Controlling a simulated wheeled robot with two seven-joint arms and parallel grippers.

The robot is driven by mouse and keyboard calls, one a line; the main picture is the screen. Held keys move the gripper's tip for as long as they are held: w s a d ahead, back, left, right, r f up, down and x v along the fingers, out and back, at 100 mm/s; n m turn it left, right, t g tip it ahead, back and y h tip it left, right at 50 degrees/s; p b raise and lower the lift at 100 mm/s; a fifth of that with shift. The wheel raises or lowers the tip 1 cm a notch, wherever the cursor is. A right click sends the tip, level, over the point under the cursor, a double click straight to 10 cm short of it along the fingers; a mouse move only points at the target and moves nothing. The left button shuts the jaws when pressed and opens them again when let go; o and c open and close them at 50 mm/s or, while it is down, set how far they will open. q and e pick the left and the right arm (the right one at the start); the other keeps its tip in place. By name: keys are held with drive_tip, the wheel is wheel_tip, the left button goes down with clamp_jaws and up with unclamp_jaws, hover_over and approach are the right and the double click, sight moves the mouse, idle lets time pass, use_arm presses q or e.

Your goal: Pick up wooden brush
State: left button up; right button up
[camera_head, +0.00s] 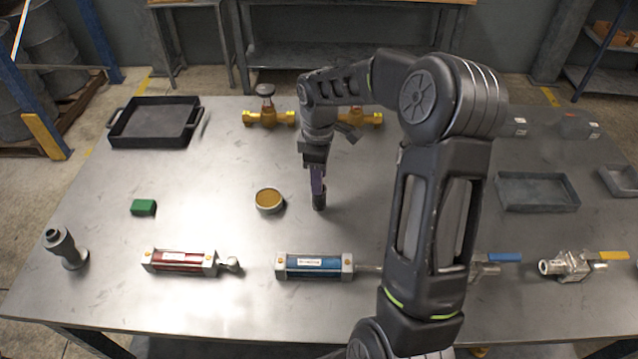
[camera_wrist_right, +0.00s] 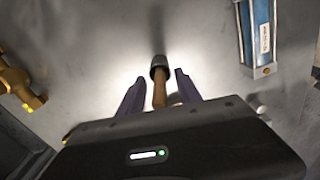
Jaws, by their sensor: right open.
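The wooden brush (camera_wrist_right: 160,92) shows in the right wrist view, with a brown handle and a dark, wider end pointing away from the wrist. My right gripper (camera_wrist_right: 160,80) is open, with one purple finger on each side of the brush and a gap to both. In the head view, my right gripper (camera_head: 317,182) points down over the middle of the table. The dark end of the brush (camera_head: 320,204) shows just below its fingers; the rest is hidden. My left gripper is not in view.
Left of the gripper is a round tin (camera_head: 269,200). In front lie a blue cylinder (camera_head: 314,266) and a red cylinder (camera_head: 180,261). Brass valves (camera_head: 268,117) stand behind. A black tray (camera_head: 153,121) is back left and a grey tray (camera_head: 537,191) is right.

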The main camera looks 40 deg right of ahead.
drive_tip(key=shift+c, duration=0.3)
clamp_jaws()
idle(0.4)
wheel_tip(320, 180, up, 3)
drive_tip(key=shift+f+p, duration=0.15)
drive_tip(key=shift+p, duration=0.9)
wheel_tip(320, 180, up, 7)
drive_tip(key=shift+r, duration=0.15)
